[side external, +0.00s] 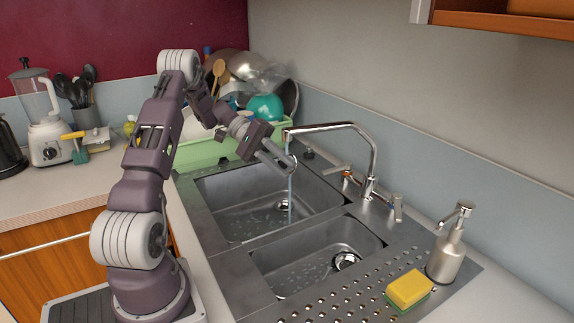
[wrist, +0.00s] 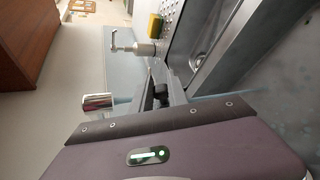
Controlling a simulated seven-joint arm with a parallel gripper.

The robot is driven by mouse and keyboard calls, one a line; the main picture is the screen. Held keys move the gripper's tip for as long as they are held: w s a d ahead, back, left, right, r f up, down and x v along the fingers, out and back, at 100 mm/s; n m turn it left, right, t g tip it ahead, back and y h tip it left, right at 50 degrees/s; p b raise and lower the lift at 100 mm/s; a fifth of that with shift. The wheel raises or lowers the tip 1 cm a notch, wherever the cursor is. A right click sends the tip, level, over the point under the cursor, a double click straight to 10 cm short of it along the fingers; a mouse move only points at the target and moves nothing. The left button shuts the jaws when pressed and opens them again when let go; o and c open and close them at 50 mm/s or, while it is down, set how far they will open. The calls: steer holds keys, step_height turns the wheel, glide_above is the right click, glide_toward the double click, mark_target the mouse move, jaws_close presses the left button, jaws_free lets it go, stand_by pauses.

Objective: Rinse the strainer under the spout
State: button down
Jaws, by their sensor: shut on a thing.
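My gripper (side external: 281,163) is shut on the strainer, a small silvery thing (side external: 292,160) directly under the tip of the spout (side external: 287,133). The fingers hide much of it. In the wrist view a dark knob-like part (wrist: 160,92) shows between my fingers, and the spout's shiny end (wrist: 97,101) is to its left. A thin stream of water (side external: 290,200) falls from the strainer and gripper area into the left basin (side external: 235,212). The chrome faucet (side external: 372,165) stands behind the sink, its neck arching over the basin.
The right basin (side external: 310,260) has a round drain fitting. A yellow-green sponge (side external: 409,289) and a soap dispenser (side external: 447,248) stand on the perforated drainboard. A green dish rack (side external: 207,153) full of dishes is behind my arm. The left basin is otherwise empty.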

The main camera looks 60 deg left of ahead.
steer(key=shift+s+a, duration=0.3)
steer(key=shift+a, duration=0.35)
steer(key=shift+w+d, duration=0.3)
steer(key=shift+d, duration=0.45)
steer(key=shift+w+d, duration=0.3)
steer(key=shift+d, duration=0.4)
steer(key=s+d, duration=0.3)
steer(key=s, duration=0.6)
steer(key=shift+s+d, duration=0.2)
steer(key=shift+d, duration=0.15)
steer(key=s+r, duration=0.1)
steer(key=s+d+r, duration=0.1)
steer(key=s, duration=0.1)
steer(key=s+r, duration=0.1)
steer(key=shift+s+d, duration=0.3)
steer(key=shift+d, duration=0.1)
